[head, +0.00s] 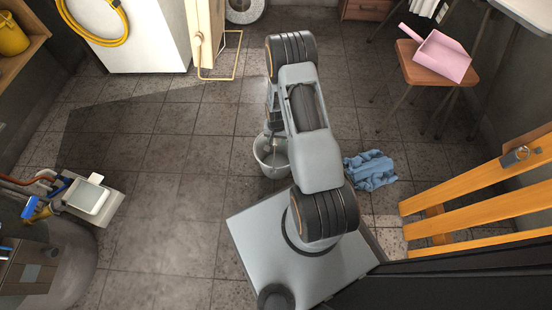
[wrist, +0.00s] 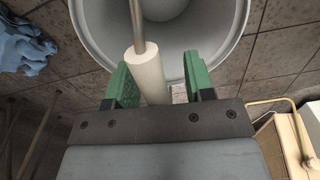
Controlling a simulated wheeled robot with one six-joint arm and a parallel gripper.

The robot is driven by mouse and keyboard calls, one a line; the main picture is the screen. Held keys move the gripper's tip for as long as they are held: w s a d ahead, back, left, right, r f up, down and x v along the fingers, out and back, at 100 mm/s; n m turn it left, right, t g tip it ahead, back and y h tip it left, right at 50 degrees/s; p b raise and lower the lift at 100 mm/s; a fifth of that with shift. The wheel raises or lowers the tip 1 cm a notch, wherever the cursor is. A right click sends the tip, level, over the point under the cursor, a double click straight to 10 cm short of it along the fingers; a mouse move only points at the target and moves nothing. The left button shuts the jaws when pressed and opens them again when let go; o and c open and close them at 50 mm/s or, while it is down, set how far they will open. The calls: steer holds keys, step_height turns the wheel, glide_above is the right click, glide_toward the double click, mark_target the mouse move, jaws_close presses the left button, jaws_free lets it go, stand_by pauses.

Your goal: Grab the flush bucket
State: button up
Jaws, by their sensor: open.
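The flush bucket (head: 270,160) is a pale grey pail standing on the tiled floor just beyond my base, partly hidden by my arm in the head view. In the wrist view its wide rim and inside (wrist: 235,25) fill the top. A metal bar with a white cylindrical grip (wrist: 148,75) runs from the bucket towards my gripper. My gripper (wrist: 160,82) has green fingers and is open. The white grip lies between the fingers, nearer the left one; I cannot tell whether it touches. The head view mostly hides my gripper behind the arm.
A crumpled blue cloth (head: 370,170) lies right of the bucket. A wooden stool (head: 420,70) holds a pink dustpan (head: 442,56). Orange wooden slats (head: 470,190) stand at the right. A cream panel with a wire frame (head: 207,40) is at the back.

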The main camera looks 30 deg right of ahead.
steer(key=shift+c, duration=0.5)
jaws_close()
